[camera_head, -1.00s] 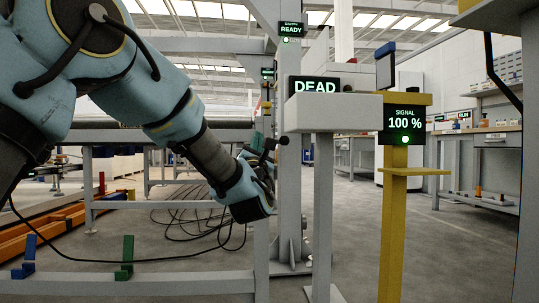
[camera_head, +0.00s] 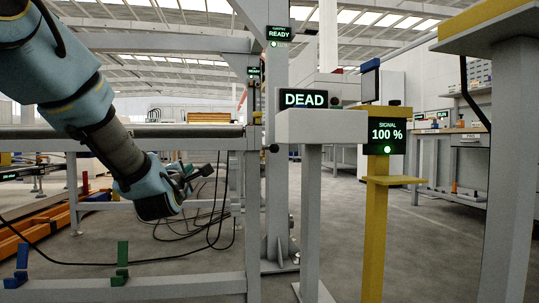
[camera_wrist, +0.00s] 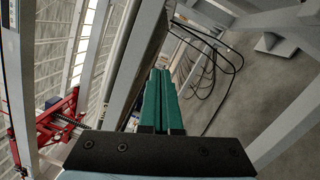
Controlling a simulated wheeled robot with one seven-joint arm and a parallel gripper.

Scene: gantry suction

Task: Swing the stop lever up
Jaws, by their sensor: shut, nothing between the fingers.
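My gripper (camera_head: 207,172) hangs left of centre in the head view, in front of the grey frame and below its long rail. Its fingers are shut and empty. In the wrist view its two green fingers (camera_wrist: 162,100) lie side by side. A dark round knob (camera_head: 274,148) shows at the frame's right end, right of my gripper and apart from it. It may be the end of the stop lever; I cannot tell, and no lever arm shows clearly in either view.
A grey pedestal (camera_head: 320,126) with a DEAD sign (camera_head: 304,98) stands right of the knob. A yellow post (camera_head: 376,220) with a SIGNAL 100 % display (camera_head: 387,135) is beside it. Black cables (camera_head: 195,222) lie on the floor behind the frame. A grey lower beam (camera_head: 150,288) crosses in front.

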